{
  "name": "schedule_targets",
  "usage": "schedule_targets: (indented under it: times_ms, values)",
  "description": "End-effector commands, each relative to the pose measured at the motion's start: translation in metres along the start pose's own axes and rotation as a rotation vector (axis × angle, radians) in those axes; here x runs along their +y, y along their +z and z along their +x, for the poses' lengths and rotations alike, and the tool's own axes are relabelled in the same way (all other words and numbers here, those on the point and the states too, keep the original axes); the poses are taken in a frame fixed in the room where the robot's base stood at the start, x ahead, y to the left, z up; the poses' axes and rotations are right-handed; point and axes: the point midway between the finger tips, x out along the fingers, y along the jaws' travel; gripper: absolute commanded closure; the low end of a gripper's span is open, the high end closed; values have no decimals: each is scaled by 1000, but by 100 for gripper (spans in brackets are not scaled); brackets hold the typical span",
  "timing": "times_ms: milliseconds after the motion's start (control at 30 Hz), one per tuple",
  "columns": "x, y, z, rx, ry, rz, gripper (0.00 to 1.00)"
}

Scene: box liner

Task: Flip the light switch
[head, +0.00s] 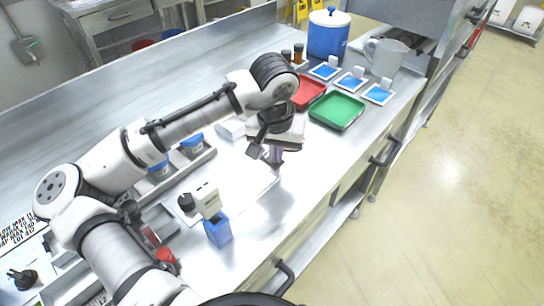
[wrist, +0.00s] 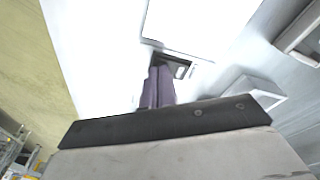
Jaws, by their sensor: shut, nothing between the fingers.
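My gripper (head: 274,160) points down over the bright metal counter, left of the green tray. Its purple fingers are together and empty, and they also show in the wrist view (wrist: 160,72). A small dark-edged rectangular piece (wrist: 181,67) lies just beyond the fingertips in the wrist view; I cannot tell whether it is a switch or whether the fingers touch it. A grey box with a cable (head: 27,48) is on the wall at the far upper left, well away from my gripper. I cannot tell for sure that it is the light switch.
A green tray (head: 337,111) and a red tray (head: 309,92) lie beyond my gripper. A blue drum (head: 328,34) and a pitcher (head: 385,57) stand at the back. A white sheet (head: 240,188) lies on the counter. The floor (head: 450,170) at right is clear.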

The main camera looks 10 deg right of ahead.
Motion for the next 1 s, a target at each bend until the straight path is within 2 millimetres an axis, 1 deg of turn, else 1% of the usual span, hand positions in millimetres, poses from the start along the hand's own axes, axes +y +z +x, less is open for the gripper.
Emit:
schedule_targets:
  times_ms: [133, 233, 1000]
  values:
    - [0, 0, -2, 0, 0, 0, 100]
    - [0, -1, -7, 0, 0, 0, 100]
    - [0, -10, -68, 0, 0, 0, 100]
